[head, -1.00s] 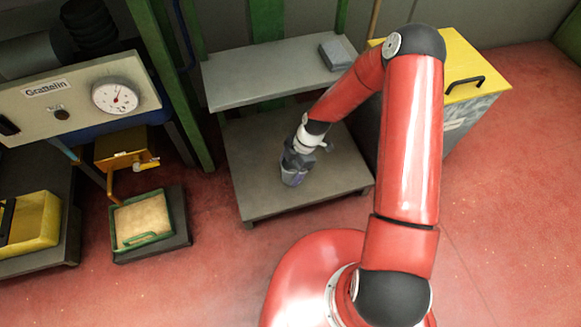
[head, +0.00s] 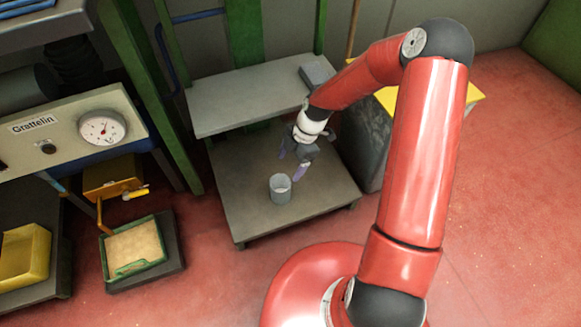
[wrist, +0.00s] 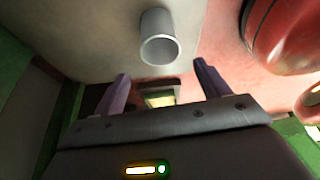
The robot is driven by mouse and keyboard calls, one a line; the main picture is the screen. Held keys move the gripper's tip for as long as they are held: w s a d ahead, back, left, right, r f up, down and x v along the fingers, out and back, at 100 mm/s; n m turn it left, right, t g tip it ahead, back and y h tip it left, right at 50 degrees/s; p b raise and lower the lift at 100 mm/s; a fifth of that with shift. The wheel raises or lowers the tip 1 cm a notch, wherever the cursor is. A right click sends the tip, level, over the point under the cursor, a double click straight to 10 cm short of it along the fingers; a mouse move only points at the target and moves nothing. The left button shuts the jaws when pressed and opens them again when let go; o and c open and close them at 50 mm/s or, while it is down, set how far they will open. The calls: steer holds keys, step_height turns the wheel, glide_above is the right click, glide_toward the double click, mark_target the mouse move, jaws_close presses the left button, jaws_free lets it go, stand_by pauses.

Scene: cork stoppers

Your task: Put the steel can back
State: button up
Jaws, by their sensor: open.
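The steel can (head: 280,189) is a small grey open-topped cylinder. It stands upright on the lower shelf (head: 245,213) of the grey rack in the head view. The can also shows in the wrist view (wrist: 160,40), beyond the fingertips, with its round rim visible. My gripper (head: 291,163) is open and empty, behind and slightly to the right of the can, apart from it. In the wrist view my gripper's two purple fingers (wrist: 161,72) are spread with nothing between them.
The upper shelf (head: 245,97) hangs over the back of the lower one, with a grey block (head: 317,75) on it. A dark bin with a yellow lid (head: 366,140) stands to the right. A green-edged tray (head: 134,249) and a dial machine (head: 70,140) are at left.

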steer(key=s+d+r+m+t+h, duration=0.1)
steer(key=s+d+r+m, duration=0.1)
steer(key=r+m, duration=0.35)
steer(key=s+d+r+m+t+h, duration=0.1)
steer(key=s+d+r+m+h, duration=0.15)
steer(key=r, duration=0.65)
steer(key=s+d+r+m+t+h, duration=0.1)
steer(key=s+d+r+m, duration=0.15)
steer(key=r, duration=0.45)
steer(key=s+d+r+m+t, duration=0.3)
steer(key=s+r+m+t, duration=0.1)
steer(key=s+r+m, duration=0.7)
steer(key=s+m, duration=0.1)
steer(key=s, duration=0.2)
steer(key=shift+s, duration=0.3)
steer(key=shift+r+y, duration=0.25)
step_height(320, 180, up, 6)
steer(key=p, duration=0.6)
